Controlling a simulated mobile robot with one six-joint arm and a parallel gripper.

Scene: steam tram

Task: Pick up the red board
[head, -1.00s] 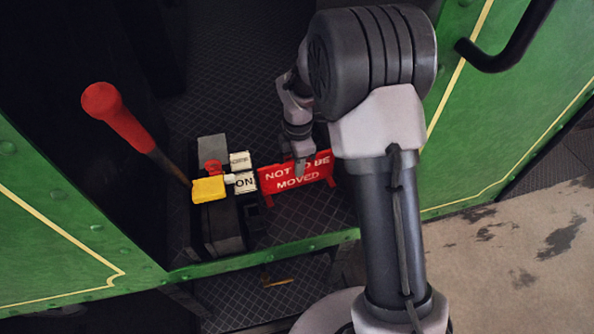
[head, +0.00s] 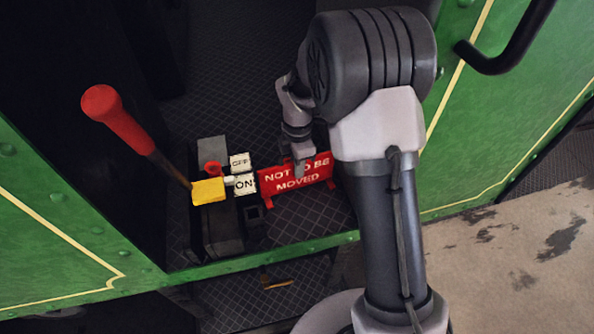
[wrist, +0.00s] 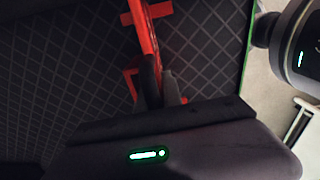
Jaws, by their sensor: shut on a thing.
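The red board (head: 283,184) reads "NOT TO BE MOVED" in white letters. In the head view it stands upright on small feet, right of the "ON" label, over the dark diamond-plate floor. My gripper (head: 299,165) reaches it from above and is shut on its top edge, hiding part of the upper line. In the wrist view the red board (wrist: 144,40) runs edge-on between the fingers of my gripper (wrist: 157,95). I cannot tell whether its feet touch the floor.
Left of the board stand a dark lever block (head: 218,237) with a yellow piece (head: 208,191), "OFF" and "ON" labels (head: 244,184) and a red-handled lever (head: 117,118). Green side panels (head: 60,235) frame the doorway. A black handrail (head: 507,45) is at upper right.

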